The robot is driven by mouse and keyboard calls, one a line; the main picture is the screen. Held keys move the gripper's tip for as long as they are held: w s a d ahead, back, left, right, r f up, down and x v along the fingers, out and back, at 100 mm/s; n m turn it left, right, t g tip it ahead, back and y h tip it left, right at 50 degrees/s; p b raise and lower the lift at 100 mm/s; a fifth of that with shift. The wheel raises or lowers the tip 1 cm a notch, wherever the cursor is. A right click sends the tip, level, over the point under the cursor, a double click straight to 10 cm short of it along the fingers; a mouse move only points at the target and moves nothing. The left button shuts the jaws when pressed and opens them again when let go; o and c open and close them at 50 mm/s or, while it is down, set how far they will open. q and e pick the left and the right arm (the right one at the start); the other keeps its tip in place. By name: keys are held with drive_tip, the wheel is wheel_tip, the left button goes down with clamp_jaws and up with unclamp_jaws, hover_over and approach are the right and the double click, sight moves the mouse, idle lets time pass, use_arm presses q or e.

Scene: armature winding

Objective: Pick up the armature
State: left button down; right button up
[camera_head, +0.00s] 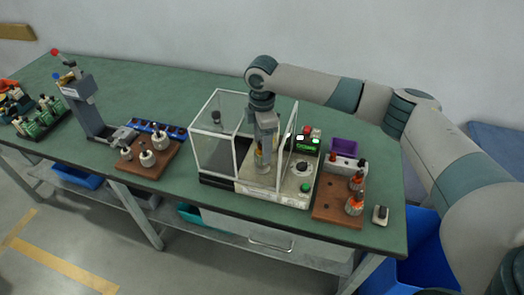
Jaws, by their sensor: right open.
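My right gripper (262,152) points down inside the clear-walled winding machine (216,145), at its right part. The gripper is open. A small yellowish part, perhaps an armature (261,163), shows at its fingertips; the fingers partly hide it, and I cannot tell whether they touch it. Two armatures with orange windings, one behind (356,181) and one in front (354,205), stand upright on a brown board right of the machine. Several pale armatures (147,158) stand on another brown board (146,171) to the left. My left gripper is out of view.
The machine has a control panel with a lit green display (308,142) and knobs. A purple bin (344,147) stands behind the right board (331,209). A grey press (84,107) and blue trays (172,131) are at left. The green table (190,87) is clear behind the machine.

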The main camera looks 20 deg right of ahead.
drive_tip(key=shift+f, duration=0.95)
drive_tip(key=c, duration=1.4)
